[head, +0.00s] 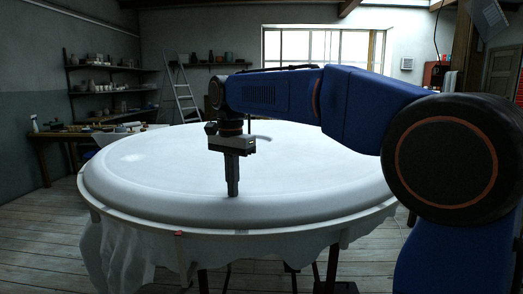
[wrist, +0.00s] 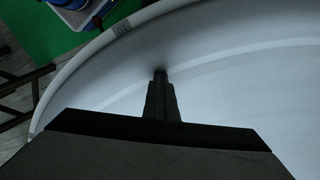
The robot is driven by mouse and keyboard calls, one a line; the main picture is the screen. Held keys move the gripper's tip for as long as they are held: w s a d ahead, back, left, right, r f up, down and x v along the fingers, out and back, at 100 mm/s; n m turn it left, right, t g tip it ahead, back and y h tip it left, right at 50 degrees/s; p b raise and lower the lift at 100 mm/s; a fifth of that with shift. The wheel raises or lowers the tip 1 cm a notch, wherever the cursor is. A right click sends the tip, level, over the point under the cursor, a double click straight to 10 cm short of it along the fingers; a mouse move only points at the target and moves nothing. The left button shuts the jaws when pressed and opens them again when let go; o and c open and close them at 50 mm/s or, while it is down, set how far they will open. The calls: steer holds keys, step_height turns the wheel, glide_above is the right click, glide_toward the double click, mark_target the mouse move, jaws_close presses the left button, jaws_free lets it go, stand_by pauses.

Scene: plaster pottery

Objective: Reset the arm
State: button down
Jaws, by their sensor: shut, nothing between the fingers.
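My blue arm reaches in from the right in the head view. My gripper (head: 233,193) points straight down over the near part of a large round white plaster piece (head: 330,175). Its fingers are together with nothing between them. In the wrist view my gripper (wrist: 160,72) also shows shut, with the white surface (wrist: 235,65) beyond its tips. The fingertips are at or very close to the surface; I cannot tell whether they touch it.
The round table's pale rim (head: 300,227) circles the plaster, with white cloth (head: 120,258) hanging at the left. A stepladder (head: 184,90), wall shelves (head: 105,68) and a cluttered workbench (head: 50,137) stand behind. Wooden floor (head: 50,230) is clear at the front left.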

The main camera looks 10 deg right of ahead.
steer(key=shift+w+a+f, duration=0.1)
steer(key=shift+w+a, duration=0.1)
steer(key=shift+a, duration=0.4)
steer(key=shift+w+a, duration=0.15)
steer(key=shift+a, duration=0.45)
steer(key=shift+d, duration=0.1)
step_height(320, 180, up, 7)
stand_by(1.1)
stand_by(0.7)
